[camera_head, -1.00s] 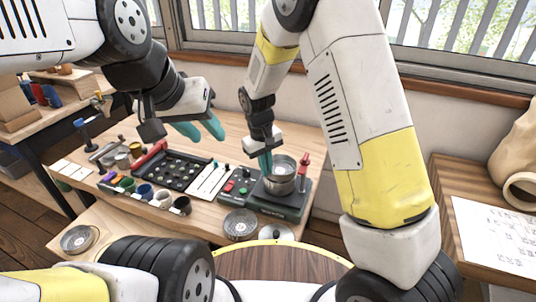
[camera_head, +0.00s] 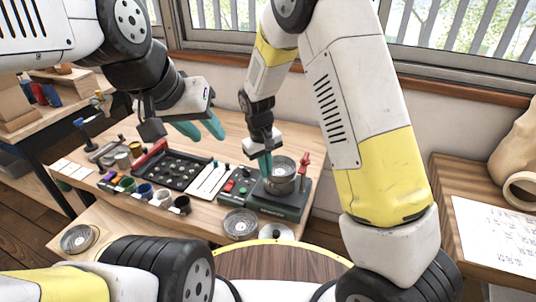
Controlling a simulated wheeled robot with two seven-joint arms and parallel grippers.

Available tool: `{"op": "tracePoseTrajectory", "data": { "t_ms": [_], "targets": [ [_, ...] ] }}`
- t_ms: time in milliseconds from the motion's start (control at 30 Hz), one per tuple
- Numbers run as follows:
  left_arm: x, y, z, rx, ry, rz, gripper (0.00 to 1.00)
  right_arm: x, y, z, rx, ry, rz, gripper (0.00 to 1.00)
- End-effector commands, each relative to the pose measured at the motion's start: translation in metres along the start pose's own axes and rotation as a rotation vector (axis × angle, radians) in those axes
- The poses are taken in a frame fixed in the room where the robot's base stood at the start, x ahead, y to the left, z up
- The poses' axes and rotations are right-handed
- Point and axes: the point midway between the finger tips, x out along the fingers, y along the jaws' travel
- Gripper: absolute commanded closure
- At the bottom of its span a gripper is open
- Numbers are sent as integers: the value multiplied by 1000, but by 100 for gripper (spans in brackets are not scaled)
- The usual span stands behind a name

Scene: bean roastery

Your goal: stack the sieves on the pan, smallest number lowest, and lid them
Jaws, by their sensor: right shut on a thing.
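A round metal sieve (camera_head: 284,167) sits at the top of a metal stack on the dark machine, and the pan beneath is mostly hidden. My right gripper (camera_head: 266,166) is at the left rim of this sieve, shut on it, fingers pointing down. Another round metal sieve (camera_head: 240,224) lies at the table's front edge. One more (camera_head: 79,238) lies on the low ledge at the left. A pale disc with a dark knob, seemingly the lid (camera_head: 277,232), lies right of the front sieve. My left gripper (camera_head: 201,130) is open and empty above the table. Sieve numbers are too small to read.
The dark machine (camera_head: 275,208) has a red-handled lever (camera_head: 304,160) close to the stack's right. A black tray with holes (camera_head: 182,170), several small cups (camera_head: 145,191) and a white panel (camera_head: 210,180) fill the table's middle. A printed sheet (camera_head: 495,235) lies on the right-hand table.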

Motion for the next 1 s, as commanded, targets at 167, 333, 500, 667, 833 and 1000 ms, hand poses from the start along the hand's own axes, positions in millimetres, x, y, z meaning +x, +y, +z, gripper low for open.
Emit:
{"op": "tracePoseTrajectory", "data": {
  "t_ms": [167, 333, 500, 667, 833, 1000],
  "targets": [
    [0, 0, 0, 0, 0, 0, 64, 4, 0, 0, 0, 0, 0, 100],
    [0, 0, 0, 0, 0, 0, 64, 4, 0, 0, 0, 1, 0, 85],
    [0, 0, 0, 0, 0, 0, 64, 4, 0, 0, 0, 1, 0, 85],
    [0, 0, 0, 0, 0, 0, 64, 0, 0, 0, 0, 2, 0, 85],
    [0, 0, 0, 0, 0, 0, 64, -14, 0, -1, 0, 3, 0, 85],
    [0, 0, 0, 0, 0, 0, 64, -28, 0, 0, 0, 3, 0, 85]
  ]
}}
